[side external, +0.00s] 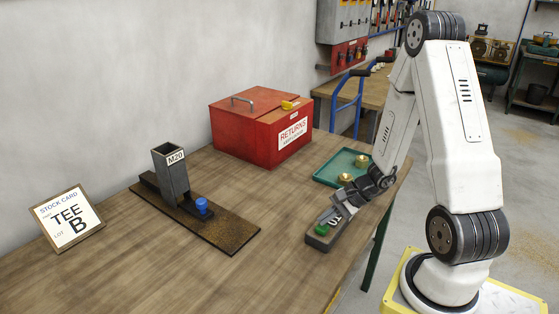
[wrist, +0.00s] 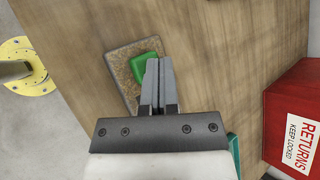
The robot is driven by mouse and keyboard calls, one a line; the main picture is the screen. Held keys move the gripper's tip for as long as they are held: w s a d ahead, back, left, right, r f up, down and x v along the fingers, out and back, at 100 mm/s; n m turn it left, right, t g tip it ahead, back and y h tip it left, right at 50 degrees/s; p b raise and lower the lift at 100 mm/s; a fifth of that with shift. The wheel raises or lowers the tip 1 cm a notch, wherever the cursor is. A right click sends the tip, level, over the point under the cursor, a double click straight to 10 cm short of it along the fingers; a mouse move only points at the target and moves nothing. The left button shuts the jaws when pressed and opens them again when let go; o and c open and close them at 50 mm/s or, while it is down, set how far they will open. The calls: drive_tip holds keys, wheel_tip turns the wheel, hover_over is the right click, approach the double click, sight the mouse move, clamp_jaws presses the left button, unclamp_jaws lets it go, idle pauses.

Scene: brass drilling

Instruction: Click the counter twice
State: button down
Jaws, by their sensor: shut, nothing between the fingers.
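The counter (side external: 318,243) is a small dark block with a green button (side external: 321,230) on top, near the table's right front edge. In the wrist view the green button (wrist: 146,66) shows just left of the fingertips, on a brown speckled base (wrist: 122,66). My gripper (side external: 331,215) is shut and empty, with its fingertips over the counter beside the button. It also shows in the wrist view (wrist: 159,66). Part of the counter and its display is hidden behind the fingers. I cannot tell whether the fingertips touch the button.
A green tray (side external: 328,177) with brass fittings lies behind my gripper. A red RETURNS box (side external: 246,140) stands at the back. An M20 holder (side external: 171,176) with a blue knob (side external: 202,206) and a stock card (side external: 68,219) are on the left. The table's front middle is clear.

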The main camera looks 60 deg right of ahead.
sight(324, 229)
drive_tip(key=shift+f, duration=0.55)
idle(0.9)
drive_tip(key=shift+r, duration=1)
drive_tip(key=shift+r, duration=0.1)
drive_tip(key=shift+r, duration=2.4)
drive_tip(key=shift+s+a+n+g, duration=0.1)
drive_tip(key=shift+a+n+g, duration=0.35)
drive_tip(key=shift+a, duration=0.2)
drive_tip(key=a+r+n+g+h, duration=0.2)
drive_tip(key=a+n+h, duration=0.4)
drive_tip(key=a+n, duration=0.5)
drive_tip(key=n+g, duration=0.1)
drive_tip(key=n, duration=0.5)
drive_tip(key=shift+a+r+n, duration=0.2)
drive_tip(key=shift+r+n, duration=0.1)
drive_tip(key=shift+n, duration=0.05)
